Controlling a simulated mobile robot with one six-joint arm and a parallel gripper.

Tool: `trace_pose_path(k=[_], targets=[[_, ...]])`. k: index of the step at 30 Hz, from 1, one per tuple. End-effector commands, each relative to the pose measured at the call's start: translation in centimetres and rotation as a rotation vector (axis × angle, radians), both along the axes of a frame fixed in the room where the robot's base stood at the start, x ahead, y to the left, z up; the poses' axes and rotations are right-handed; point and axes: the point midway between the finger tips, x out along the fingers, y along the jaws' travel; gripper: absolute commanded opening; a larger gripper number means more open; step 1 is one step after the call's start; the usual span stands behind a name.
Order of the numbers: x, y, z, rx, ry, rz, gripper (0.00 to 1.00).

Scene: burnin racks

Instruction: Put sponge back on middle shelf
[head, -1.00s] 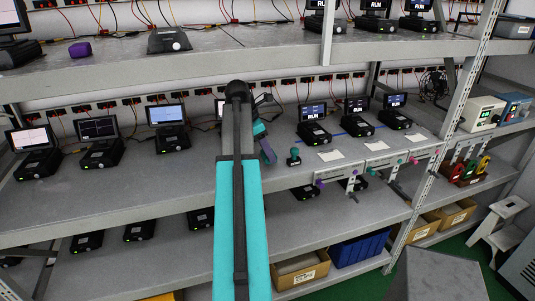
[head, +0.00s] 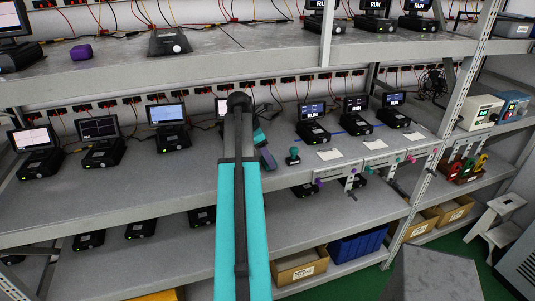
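A small purple block (head: 82,52), which looks like the sponge, lies on the top shelf (head: 120,66) at the left, apart from my arm. The middle shelf (head: 105,195) runs below it and carries several small devices with screens. My arm rises from the bottom centre in front of the middle shelf.
A black device (head: 169,42) stands right of the block on the top shelf. Devices, white cards and a small teal-topped item (head: 293,156) occupy the middle shelf at right. Its front left is bare. Bins (head: 299,267) sit below. A grey post (head: 449,125) stands at right.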

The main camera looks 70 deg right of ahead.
Motion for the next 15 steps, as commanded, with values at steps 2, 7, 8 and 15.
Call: trace_pose_path(k=[2, 7, 8, 15], targets=[[0.02, -0.01, -0.09, -0.001, -0.001, 0.000, 0.31], [0.05, -0.01, -0.12, -0.001, -0.001, 0.000, 0.31], [0.05, -0.01, -0.12, -0.001, -0.001, 0.000, 0.31], [0.09, 0.00, -0.41, -0.001, -0.001, 0.000, 0.57]])
